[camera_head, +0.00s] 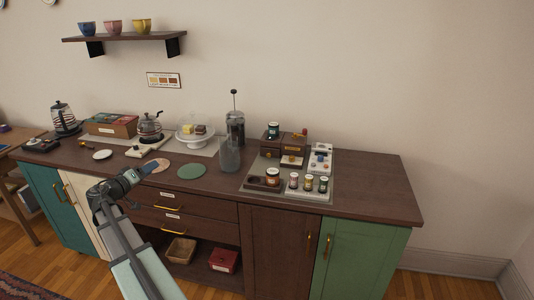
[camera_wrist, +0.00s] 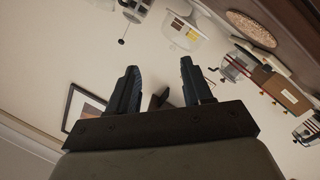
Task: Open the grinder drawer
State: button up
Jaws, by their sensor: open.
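The grinder (camera_head: 294,144) is a small brown wooden box toward the right of the counter, in the head view. A small drawer front (camera_head: 291,161) with a pale label shows low on its near side; I see no clear gap, but it is too small to tell for sure. My gripper (camera_head: 153,167) is over the counter's front left part, well to the left of the grinder and apart from it. In the wrist view my gripper (camera_wrist: 158,72) has its two dark fingers apart with nothing between them. I cannot make out the grinder in the wrist view.
The grinder stands on a grey tray (camera_head: 255,188) among jars (camera_head: 308,183) and a dark wooden holder (camera_head: 264,180). A glass jug (camera_head: 229,156) and French press (camera_head: 235,127) stand left of it. A green mat (camera_head: 191,171) lies between. The counter's right end is clear.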

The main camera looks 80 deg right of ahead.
jog(key=s+d+r+m+g+h, duration=0.1)
jog(key=s+d+r, duration=0.15)
jog(key=r, duration=0.25)
jog(key=s+d+r+m+g, duration=0.1)
jog(key=d+r, duration=0.3)
jog(key=s+d+r+m+g, duration=0.2)
jog(key=s+d+r, duration=0.2)
jog(key=s+d, duration=0.4)
jog(key=m+t+y, duration=0.4)
jog(key=t+y, duration=0.1)
jog(key=y, duration=0.9)
send_over(268, 154)
jog(key=w+a, duration=0.3)
jog(key=a, duration=0.2)
notch_tip(268, 154, down, 8)
jog(key=x, duration=1.3)
jog(key=shift+s+d+f, duration=0.2)
jog(key=shift+s+d, duration=0.05)
jog(key=shift+c, duration=0.2)
grip_shut()
